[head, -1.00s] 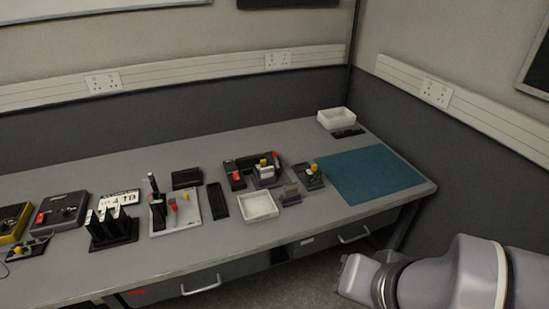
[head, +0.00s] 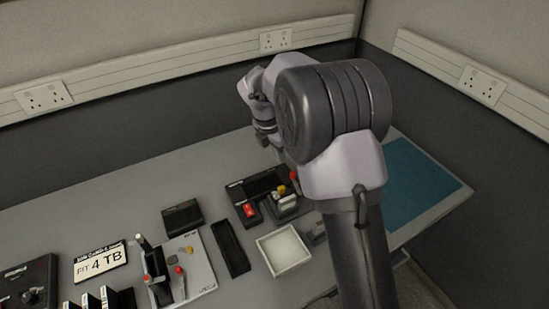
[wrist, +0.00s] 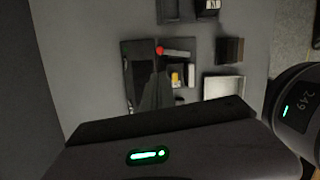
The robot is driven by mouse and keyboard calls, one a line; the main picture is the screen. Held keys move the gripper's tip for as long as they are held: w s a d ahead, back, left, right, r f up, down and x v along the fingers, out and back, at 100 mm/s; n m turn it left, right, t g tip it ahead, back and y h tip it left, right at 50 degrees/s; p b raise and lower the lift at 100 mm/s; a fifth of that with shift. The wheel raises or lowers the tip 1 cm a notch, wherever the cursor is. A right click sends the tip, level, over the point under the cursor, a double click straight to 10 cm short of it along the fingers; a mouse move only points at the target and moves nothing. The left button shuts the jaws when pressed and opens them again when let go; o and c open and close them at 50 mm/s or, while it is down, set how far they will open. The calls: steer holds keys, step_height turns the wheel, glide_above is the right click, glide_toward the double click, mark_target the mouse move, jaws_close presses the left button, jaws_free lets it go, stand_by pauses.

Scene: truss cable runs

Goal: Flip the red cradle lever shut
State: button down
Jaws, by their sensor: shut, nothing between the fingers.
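The black cradle unit (head: 262,184) lies on the bench, partly behind my arm in the head view. A red knob (head: 293,177) stands at its right side, and a flat red part (head: 249,210) is at its front left. I cannot tell for certain which is the lever. In the wrist view a round red knob (wrist: 159,50) shows at the upper part of the cradle unit (wrist: 130,65), beside a pale bar. My gripper (wrist: 157,76) is shut and empty, pointing over the cradle unit below that knob. My arm hides its tips in the head view.
A yellow-topped grey block (head: 284,203) stands at the unit's front. A white tray (head: 283,250) and a narrow black tray (head: 231,247) are in front. A teal mat (head: 415,190) lies clear at right.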

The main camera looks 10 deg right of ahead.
mark_target(293, 172)
steer(key=s+b+x, duration=0.1)
steer(key=b+x, duration=0.3)
steer(key=x, duration=0.5)
steer(key=shift+w+d+f, duration=0.2)
steer(key=shift+w+f, duration=0.15)
steer(key=shift+f, duration=0.1)
steer(key=shift+w+d+r+m+p, duration=0.1)
steer(key=shift+w+r+m+p, duration=0.05)
steer(key=shift+m+p, duration=0.75)
steer(key=m+p, duration=0.2)
steer(key=w+d+m+g+p, duration=0.1)
steer(key=m+p, duration=0.2)
steer(key=d+m+g+p, duration=0.1)
steer(key=m+p, duration=0.1)
steer(key=p, duration=0.1)
steer(key=shift+w+m, duration=0.2)
steer(key=shift+m, duration=0.1)
steer(key=m, duration=0.2)
steer(key=d+m+g, duration=0.1)
steer(key=m, duration=0.1)
steer(key=shift+d+m+y+p, duration=0.25)
steer(key=shift+m+y+p, duration=0.05)
steer(key=shift+p, duration=0.1)
steer(key=shift+s+a, duration=0.1)
